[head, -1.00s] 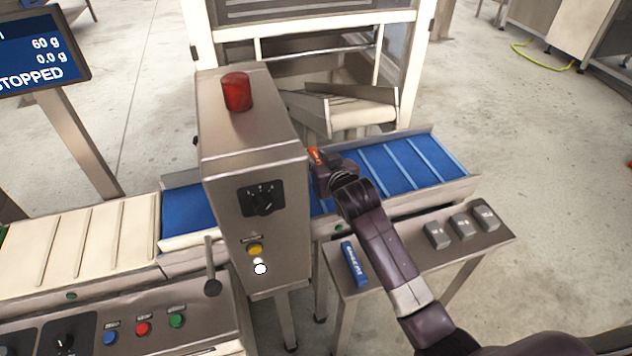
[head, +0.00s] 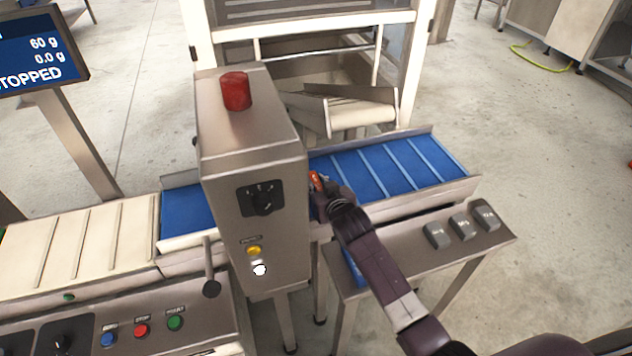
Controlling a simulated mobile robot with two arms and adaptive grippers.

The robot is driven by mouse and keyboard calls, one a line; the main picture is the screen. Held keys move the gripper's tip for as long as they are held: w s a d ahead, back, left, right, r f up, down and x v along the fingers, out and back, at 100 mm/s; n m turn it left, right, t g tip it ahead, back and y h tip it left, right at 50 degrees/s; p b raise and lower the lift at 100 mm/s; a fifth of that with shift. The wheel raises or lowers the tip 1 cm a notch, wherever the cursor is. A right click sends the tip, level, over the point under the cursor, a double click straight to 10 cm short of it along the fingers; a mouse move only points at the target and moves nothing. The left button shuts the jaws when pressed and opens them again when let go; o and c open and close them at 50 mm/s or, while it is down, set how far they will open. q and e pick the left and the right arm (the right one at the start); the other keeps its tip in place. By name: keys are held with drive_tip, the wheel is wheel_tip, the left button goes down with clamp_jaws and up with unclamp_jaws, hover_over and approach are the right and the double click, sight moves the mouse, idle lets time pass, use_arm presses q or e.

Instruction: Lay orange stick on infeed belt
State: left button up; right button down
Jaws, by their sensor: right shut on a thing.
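The orange stick (head: 317,181) shows as a small orange end at the tip of my right gripper (head: 321,190). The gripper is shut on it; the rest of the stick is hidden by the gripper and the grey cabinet. Both are at the left end of the visible blue ribbed belt (head: 402,166), beside the cabinet's right edge. I cannot tell whether the stick touches the belt. My left gripper is not in view.
The steel cabinet (head: 225,130) with a red lamp (head: 236,91) stands over the belt. A side shelf (head: 405,257) holds a blue stick (head: 353,265), partly covered by my arm, and grey weights (head: 460,226). The belt's right part is empty.

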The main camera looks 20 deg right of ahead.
drive_tip(key=c, duration=1.8)
unclamp_jaws()
drive_tip(key=shift+o, duration=0.2)
drive_tip(key=shift+r, duration=0.1)
drive_tip(key=v, duration=1.2)
drive_tip(key=shift+d+p, duration=0.1)
drive_tip(key=shift+p, duration=0.3)
